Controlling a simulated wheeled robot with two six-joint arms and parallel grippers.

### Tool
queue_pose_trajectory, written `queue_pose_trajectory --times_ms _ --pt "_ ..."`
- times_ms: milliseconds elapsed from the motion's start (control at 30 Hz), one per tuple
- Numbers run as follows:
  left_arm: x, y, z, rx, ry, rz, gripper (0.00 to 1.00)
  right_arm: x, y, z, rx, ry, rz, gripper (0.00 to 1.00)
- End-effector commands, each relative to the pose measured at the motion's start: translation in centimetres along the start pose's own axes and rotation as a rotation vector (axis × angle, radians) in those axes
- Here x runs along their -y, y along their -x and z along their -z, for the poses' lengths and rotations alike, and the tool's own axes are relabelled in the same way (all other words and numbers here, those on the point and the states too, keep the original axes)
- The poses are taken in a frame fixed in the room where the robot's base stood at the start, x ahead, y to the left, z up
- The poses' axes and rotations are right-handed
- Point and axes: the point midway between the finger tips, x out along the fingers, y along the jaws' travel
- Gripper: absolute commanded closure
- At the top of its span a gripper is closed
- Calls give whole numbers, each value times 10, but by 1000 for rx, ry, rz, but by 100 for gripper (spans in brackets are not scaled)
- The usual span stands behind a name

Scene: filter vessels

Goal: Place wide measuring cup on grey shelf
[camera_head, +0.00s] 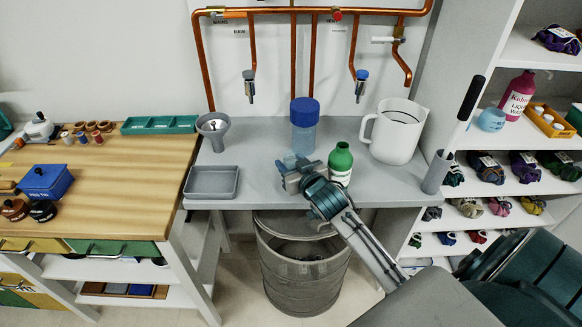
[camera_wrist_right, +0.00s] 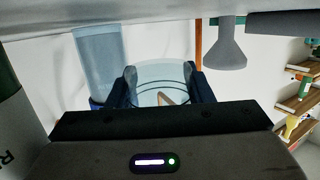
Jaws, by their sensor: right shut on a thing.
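The wide measuring cup (camera_wrist_right: 160,72) is clear with dark curved lines and shows between my right fingers in the right wrist view, which looks upside down. My right gripper (camera_head: 292,174) is shut on it; it also shows in the wrist view (camera_wrist_right: 165,92). In the head view the gripper is over the front part of the grey shelf (camera_head: 265,185), and the gripper mostly hides the cup. I cannot tell whether the cup touches the shelf. My left gripper is not in view.
A blue-capped clear bottle (camera_head: 304,135) stands behind the gripper, and a green-capped bottle (camera_head: 340,165) close to its right. A white pitcher (camera_head: 395,135), funnel (camera_head: 213,128) and grey tray (camera_head: 211,183) are also on the shelf. A bin (camera_head: 303,275) stands below its front edge.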

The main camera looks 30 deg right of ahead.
Motion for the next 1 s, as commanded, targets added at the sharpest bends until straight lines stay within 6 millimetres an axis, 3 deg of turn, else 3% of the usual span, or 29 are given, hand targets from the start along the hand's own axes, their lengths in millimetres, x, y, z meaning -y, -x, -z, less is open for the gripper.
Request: queue_pose_trajectory --times_ms 167,433,800,833,900,1000 --pt "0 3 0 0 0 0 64 -3 -12 -2 1 1 0 77" --pt "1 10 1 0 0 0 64 -2 -17 -33 2 0 0 77" --pt "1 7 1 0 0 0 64 -2 -18 -38 1 1 1 77" --pt "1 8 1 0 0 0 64 -2 -18 -37 0 1 1 48" --pt "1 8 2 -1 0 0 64 -2 -18 -36 0 1 1 34" --pt "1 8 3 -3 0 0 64 -2 -18 -36 0 1 1 31"
